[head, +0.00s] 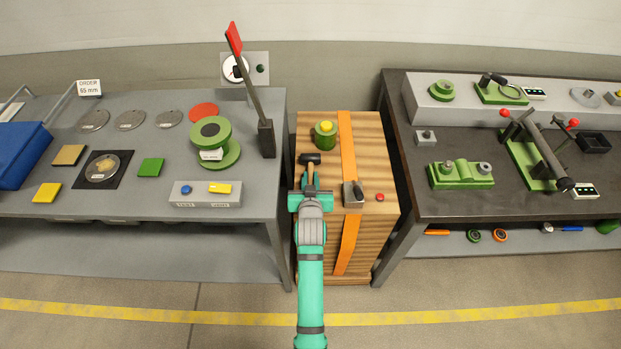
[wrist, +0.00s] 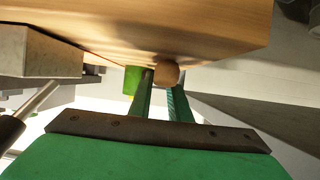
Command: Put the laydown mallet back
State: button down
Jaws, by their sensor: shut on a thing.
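The laydown mallet has a dark head (head: 309,158) and a short tan handle (head: 310,178). It is over the left part of the wooden block (head: 370,150), which carries an orange strap. My gripper (head: 310,190) is shut on the handle, with the head beyond the fingers. In the wrist view the round handle end (wrist: 166,72) shows between the two green fingers, under the wooden surface at the top of the picture. The mallet head is hidden there. I cannot tell whether the mallet touches the block.
A green cylinder with a yellow top (head: 325,135) stands just behind the mallet. A metal clamp (head: 353,193) and a red button (head: 380,197) are to the right. Grey left bench (head: 120,205) and dark right bench (head: 450,205) flank the block, with narrow gaps.

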jog(key=shift+f, duration=0.45)
jog(key=c, duration=1.1)
grip_release()
jog(key=shift+f, duration=0.1)
jog(key=shift+s, duration=0.15)
jog(key=shift+v, duration=2.9)
